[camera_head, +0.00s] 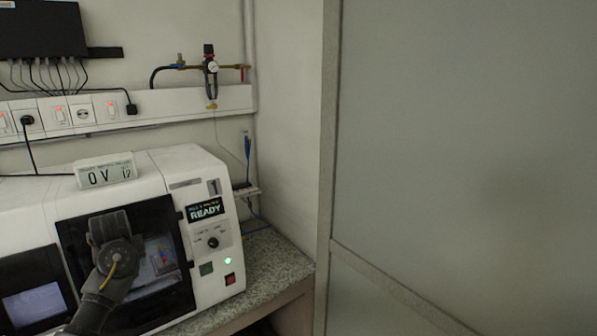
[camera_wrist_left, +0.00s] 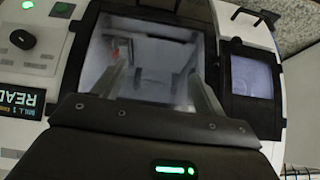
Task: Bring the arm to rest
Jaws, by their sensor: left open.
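My left arm comes in from the lower left in the head view, and its wrist (camera_head: 117,258) is in front of the white machine's dark-framed window (camera_head: 160,295). In the left wrist view my left gripper (camera_wrist_left: 160,80) is open, its two fingers spread apart with nothing between them. The fingers point toward the machine's window (camera_wrist_left: 150,50), which shows a pale interior. I cannot tell how far the fingertips are from it. My right gripper is in neither view.
The white machine (camera_head: 185,165) stands on a speckled counter (camera_head: 275,262) and its display (camera_head: 205,209) reads READY. A green light is lit on its panel. A grey partition (camera_head: 460,150) fills the right side.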

